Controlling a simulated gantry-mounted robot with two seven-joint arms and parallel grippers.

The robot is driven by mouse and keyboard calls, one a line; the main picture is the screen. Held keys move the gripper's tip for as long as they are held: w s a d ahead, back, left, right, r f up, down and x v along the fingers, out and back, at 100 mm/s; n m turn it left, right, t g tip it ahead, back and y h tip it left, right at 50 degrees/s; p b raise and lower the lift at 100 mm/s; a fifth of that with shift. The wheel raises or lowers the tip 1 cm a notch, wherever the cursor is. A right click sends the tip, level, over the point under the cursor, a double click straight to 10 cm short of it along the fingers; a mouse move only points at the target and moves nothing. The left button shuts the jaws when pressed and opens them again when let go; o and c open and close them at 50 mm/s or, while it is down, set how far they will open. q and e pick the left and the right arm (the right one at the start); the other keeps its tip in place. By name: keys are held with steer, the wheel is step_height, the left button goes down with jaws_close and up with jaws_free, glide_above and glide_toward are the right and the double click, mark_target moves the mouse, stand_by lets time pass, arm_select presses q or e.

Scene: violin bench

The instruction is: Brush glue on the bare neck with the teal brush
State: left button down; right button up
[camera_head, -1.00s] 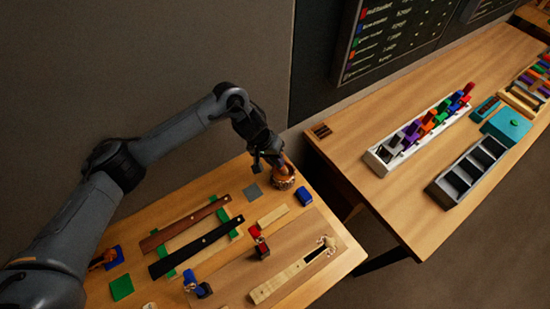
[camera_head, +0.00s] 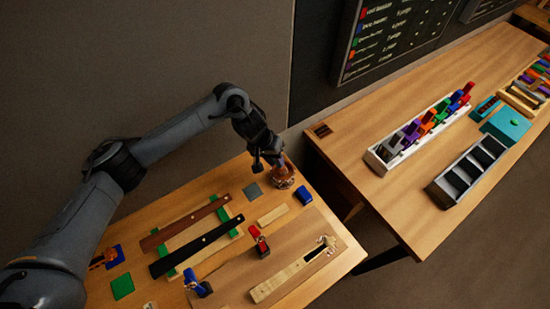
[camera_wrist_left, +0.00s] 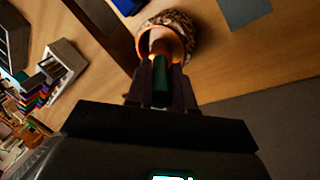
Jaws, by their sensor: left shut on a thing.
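My left gripper (camera_head: 278,160) is at the glue pot (camera_head: 284,180), near the bench's far corner. In the left wrist view the gripper (camera_wrist_left: 161,72) is shut on the dark teal handle of the brush (camera_wrist_left: 160,88). The brush points into the mouth of the round, copper-rimmed pot (camera_wrist_left: 184,26); its bristles are hard to tell from the pot's inside. The pale bare neck (camera_head: 280,286) lies at the bench's front right, its scroll end towards the right, apart from the gripper. My right gripper is not in view.
A red clamp (camera_head: 260,243) and a blue clamp (camera_head: 196,284) stand beside the neck. Brown and black fingerboards (camera_head: 196,248) lie on green strips to the left. A blue block (camera_head: 304,195) and a grey square (camera_head: 253,191) are near the pot. A second table holds a white rack (camera_head: 378,166).

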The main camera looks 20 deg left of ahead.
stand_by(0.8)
arm_select(q)
steer(key=shift+f+p, duration=0.1)
steer(key=shift+p, duration=0.45)
stand_by(0.5)
stand_by(0.5)
steer(key=shift+r+p, duration=0.55)
steer(key=shift+p, duration=0.2)
step_height(320, 180, up, 4)
steer(key=p, duration=0.4)
steer(key=shift+f+p, duration=0.15)
steer(key=shift+p, duration=0.2)
steer(key=shift+r+p, duration=1.15)
steer(key=shift+p, duration=0.55)
